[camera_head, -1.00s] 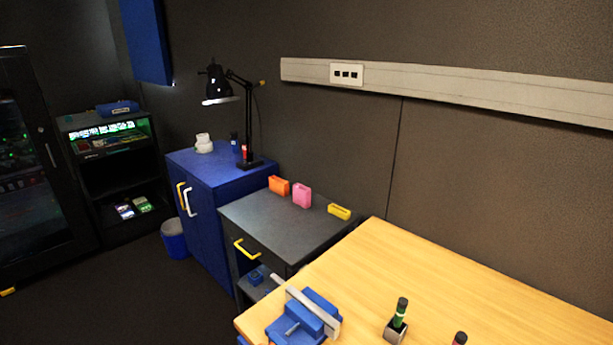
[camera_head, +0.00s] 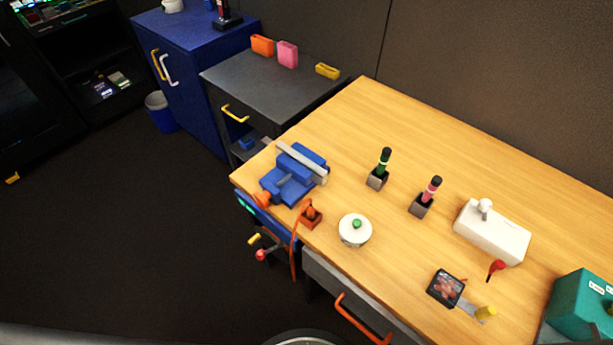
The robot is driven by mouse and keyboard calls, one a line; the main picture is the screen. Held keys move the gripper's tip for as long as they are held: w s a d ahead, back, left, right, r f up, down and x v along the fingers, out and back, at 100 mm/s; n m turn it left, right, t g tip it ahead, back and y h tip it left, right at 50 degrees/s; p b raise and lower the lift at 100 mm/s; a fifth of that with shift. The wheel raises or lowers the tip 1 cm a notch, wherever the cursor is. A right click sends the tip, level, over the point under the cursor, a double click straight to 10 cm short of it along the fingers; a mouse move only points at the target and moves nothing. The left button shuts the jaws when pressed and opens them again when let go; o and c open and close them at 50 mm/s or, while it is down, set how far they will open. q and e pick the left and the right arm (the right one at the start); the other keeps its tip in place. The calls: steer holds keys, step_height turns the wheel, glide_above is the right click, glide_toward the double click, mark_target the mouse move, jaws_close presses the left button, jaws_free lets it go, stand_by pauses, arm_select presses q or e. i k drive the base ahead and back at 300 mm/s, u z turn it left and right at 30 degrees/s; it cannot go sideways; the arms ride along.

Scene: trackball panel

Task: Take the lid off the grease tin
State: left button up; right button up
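Neither of my grippers is in the head view.
A blue vise (camera_head: 296,172) and an orange block with a cable (camera_head: 311,214) are left of the tin. Holders with a green tool (camera_head: 383,165) and a pink tool (camera_head: 428,193) stand behind it.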

mark_target(354, 228)
steer(key=z, duration=0.45)
steer(key=k, duration=0.9)
steer(key=u, duration=0.95)
